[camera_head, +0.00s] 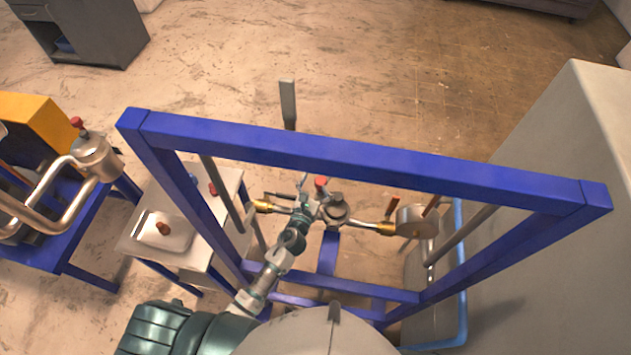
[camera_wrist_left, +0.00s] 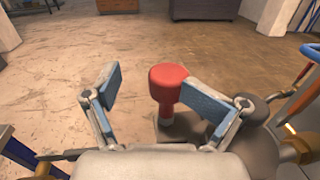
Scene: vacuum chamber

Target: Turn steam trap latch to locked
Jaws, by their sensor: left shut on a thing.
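The steam trap (camera_head: 337,210) is a dark metal body on a horizontal pipe with brass fittings, inside a blue frame. Its latch has a red handle (camera_head: 321,183), upright on top. My left gripper (camera_head: 311,197) is at the latch from the left. In the left wrist view the red handle (camera_wrist_left: 167,84) stands between the two blue-padded fingers of my left gripper (camera_wrist_left: 155,95), close against the right finger. The latch base is partly hidden. My right gripper is not in view.
A white table (camera_head: 140,245) and an orange machine (camera_head: 30,120) with pipes stand left. A large grey cabinet (camera_head: 590,150) stands right. The floor behind the frame is mostly clear.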

